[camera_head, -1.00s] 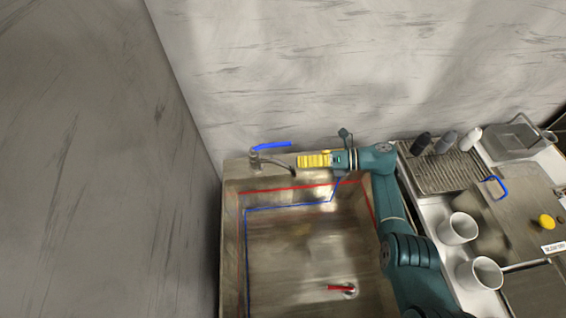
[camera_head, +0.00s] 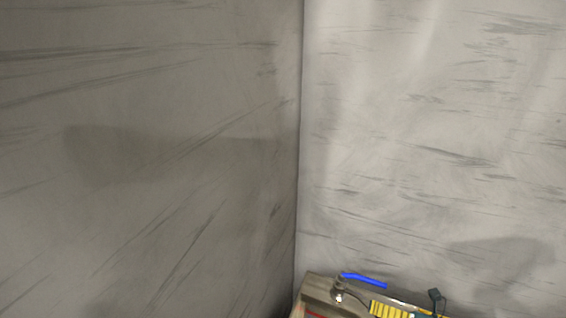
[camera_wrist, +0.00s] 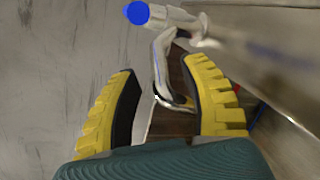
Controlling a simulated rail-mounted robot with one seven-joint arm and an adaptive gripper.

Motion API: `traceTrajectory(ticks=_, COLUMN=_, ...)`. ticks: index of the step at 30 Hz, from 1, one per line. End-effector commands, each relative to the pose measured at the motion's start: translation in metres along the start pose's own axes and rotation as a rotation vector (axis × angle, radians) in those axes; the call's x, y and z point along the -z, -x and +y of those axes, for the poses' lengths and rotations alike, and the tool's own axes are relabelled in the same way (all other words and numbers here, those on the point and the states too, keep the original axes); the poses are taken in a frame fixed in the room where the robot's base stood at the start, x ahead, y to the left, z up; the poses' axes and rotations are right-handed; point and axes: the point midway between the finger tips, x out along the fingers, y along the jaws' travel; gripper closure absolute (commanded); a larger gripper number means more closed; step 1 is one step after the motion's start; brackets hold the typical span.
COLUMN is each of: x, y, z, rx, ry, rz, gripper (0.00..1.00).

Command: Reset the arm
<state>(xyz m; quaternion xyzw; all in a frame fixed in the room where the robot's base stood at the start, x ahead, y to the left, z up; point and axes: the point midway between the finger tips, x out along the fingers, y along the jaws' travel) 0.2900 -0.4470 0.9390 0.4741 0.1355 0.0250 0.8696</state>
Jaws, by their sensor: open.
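My gripper (camera_head: 392,311) shows at the bottom right of the head view, cut off by the frame's lower edge. In the wrist view my gripper (camera_wrist: 160,70) is open, with its two yellow ribbed fingers spread apart. The metal tap (camera_wrist: 163,50) shows in the gap between the fingers and past their tips. I cannot tell how far it stands from them. The tap's blue lever (camera_head: 363,281) is just up and left of my gripper in the head view. Most of my arm is outside the head view.
The air above the sink corner looks clear.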

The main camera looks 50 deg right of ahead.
Motion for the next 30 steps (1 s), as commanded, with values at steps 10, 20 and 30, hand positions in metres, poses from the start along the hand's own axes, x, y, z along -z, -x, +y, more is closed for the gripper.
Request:
traceTrajectory(ticks=10, x=0.002, y=-0.054, z=0.007, rx=0.003, ry=-0.004, rz=-0.004, gripper=0.55)
traceTrajectory(ticks=20, x=0.005, y=-0.058, z=0.005, rx=0.007, ry=-0.003, rz=-0.010, gripper=0.55)
traceTrajectory(ticks=30, x=0.004, y=-0.058, z=0.005, rx=0.007, ry=-0.003, rz=-0.010, gripper=0.55)
